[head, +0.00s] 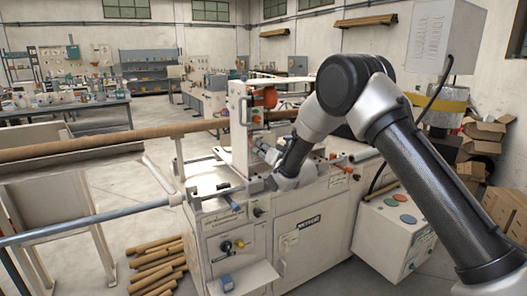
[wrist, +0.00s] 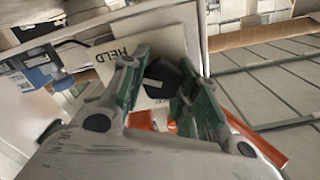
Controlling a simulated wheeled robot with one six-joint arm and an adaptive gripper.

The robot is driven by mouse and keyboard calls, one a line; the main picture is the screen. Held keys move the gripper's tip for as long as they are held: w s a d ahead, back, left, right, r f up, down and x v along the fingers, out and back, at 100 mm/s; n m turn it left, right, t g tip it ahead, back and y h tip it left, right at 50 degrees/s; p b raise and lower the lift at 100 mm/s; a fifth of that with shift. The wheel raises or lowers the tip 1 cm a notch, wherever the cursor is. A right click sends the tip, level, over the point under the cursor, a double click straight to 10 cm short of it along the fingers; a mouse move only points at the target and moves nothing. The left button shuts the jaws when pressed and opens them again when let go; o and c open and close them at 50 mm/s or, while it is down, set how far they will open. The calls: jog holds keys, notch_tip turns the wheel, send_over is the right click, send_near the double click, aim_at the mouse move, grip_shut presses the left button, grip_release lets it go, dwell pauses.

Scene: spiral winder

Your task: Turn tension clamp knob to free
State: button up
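The tension clamp knob (wrist: 162,80) is black and faceted, and sits between my gripper's fingers in the wrist view. A pale plate (wrist: 117,52) behind it reads "HELD"; any other marking on it is hidden. My gripper (wrist: 162,66) has a green-padded finger on each side of the knob. The fingers are apart and very close to the knob, but I cannot tell whether both touch it. In the head view my arm reaches down to the top of the winder (head: 290,225), and the knob is hidden there.
Orange parts (wrist: 255,140) lie behind the right finger. A blue device (wrist: 40,68) is at the left of the wrist view.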

jog(key=c, duration=0.3)
jog(key=shift+c, duration=0.2)
jog(key=shift+n, duration=0.4)
jog(key=n, duration=0.5)
jog(key=shift+s+a, duration=0.1)
jog(key=n, duration=0.5)
jog(key=shift+a+n, duration=0.1)
jog(key=shift+n, duration=0.3)
jog(key=n, duration=0.6)
jog(key=shift+s+a+f, duration=0.1)
jog(key=shift+f, duration=0.05)
jog(key=n, duration=0.6)
jog(key=shift+f, duration=0.15)
jog(key=shift+n, duration=0.3)
